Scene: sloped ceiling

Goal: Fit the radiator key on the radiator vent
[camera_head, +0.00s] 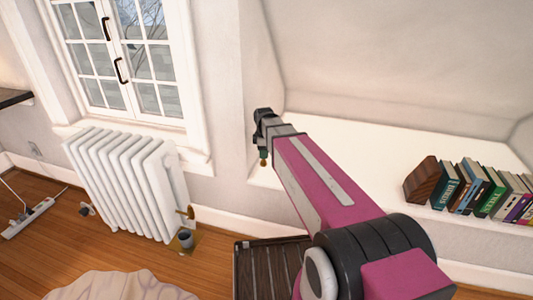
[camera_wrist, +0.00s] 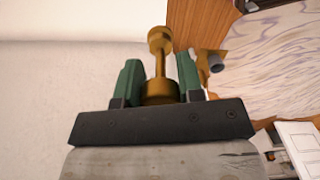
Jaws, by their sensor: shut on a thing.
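My gripper (camera_head: 263,153) is shut on a small brass radiator key (camera_head: 263,162), in the air to the right of the radiator and higher than it. In the wrist view the key (camera_wrist: 160,88) stands between the green fingers of my gripper (camera_wrist: 159,70), its knobbed end reaching past the fingertips. The white radiator (camera_head: 125,185) stands under the window. A brass fitting at its lower right end looks like the radiator vent (camera_head: 187,212). The key and this fitting are well apart. Brass parts near the right finger (camera_wrist: 203,72) seem to be the same fitting.
A grey cup (camera_head: 186,239) stands on a brown piece below the fitting. A slatted dark tray or crate (camera_head: 262,262) is on the floor. Books (camera_head: 483,190) line the white ledge at right. A power strip (camera_head: 30,217) and a pale rug (camera_head: 120,287) lie at left.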

